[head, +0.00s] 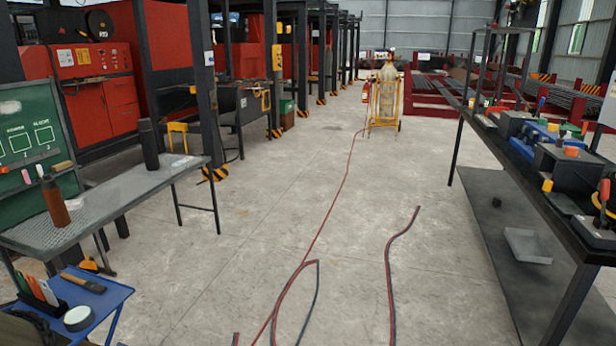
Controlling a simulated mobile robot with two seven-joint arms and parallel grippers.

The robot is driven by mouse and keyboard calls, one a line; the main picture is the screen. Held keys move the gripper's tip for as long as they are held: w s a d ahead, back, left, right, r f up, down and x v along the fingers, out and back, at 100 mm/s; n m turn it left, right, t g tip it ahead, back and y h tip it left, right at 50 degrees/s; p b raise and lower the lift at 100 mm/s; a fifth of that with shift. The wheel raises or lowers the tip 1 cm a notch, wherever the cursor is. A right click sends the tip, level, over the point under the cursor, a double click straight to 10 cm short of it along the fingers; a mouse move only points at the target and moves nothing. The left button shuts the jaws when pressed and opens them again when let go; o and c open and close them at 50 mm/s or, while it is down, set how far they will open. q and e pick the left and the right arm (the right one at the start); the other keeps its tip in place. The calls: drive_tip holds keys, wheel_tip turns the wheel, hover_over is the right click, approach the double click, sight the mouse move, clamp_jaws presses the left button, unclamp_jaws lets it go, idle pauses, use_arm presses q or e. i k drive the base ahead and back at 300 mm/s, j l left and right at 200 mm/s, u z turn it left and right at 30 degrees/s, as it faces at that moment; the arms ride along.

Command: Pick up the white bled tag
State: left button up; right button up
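I cannot make out a white bled tag for certain in the head view. A white round roll (78,318) lies on the small blue table at the lower left. Neither of my grippers is in view.
The grey perforated table (122,190) holds a brown bottle (54,202) and a dark bottle (148,143). The blue table (100,300) holds a hammer (83,283). A long workbench (536,177) with tools stands right. Hoses (389,262) cross the otherwise open middle floor toward a yellow cylinder cart (385,100).

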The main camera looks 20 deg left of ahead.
sight(51, 299)
drive_tip(key=i+u, duration=0.45)
drive_tip(key=i+l+u, duration=0.25)
drive_tip(key=u, duration=0.2)
drive_tip(key=i+l+u, duration=0.15)
drive_tip(key=i+u, duration=0.15)
drive_tip(key=u, duration=0.15)
drive_tip(key=i+l+u, duration=0.25)
drive_tip(key=u, duration=0.25)
drive_tip(key=i+l+u, duration=0.6)
drive_tip(key=i+j, duration=0.1)
drive_tip(key=i, duration=0.25)
drive_tip(key=k+j+u, duration=0.05)
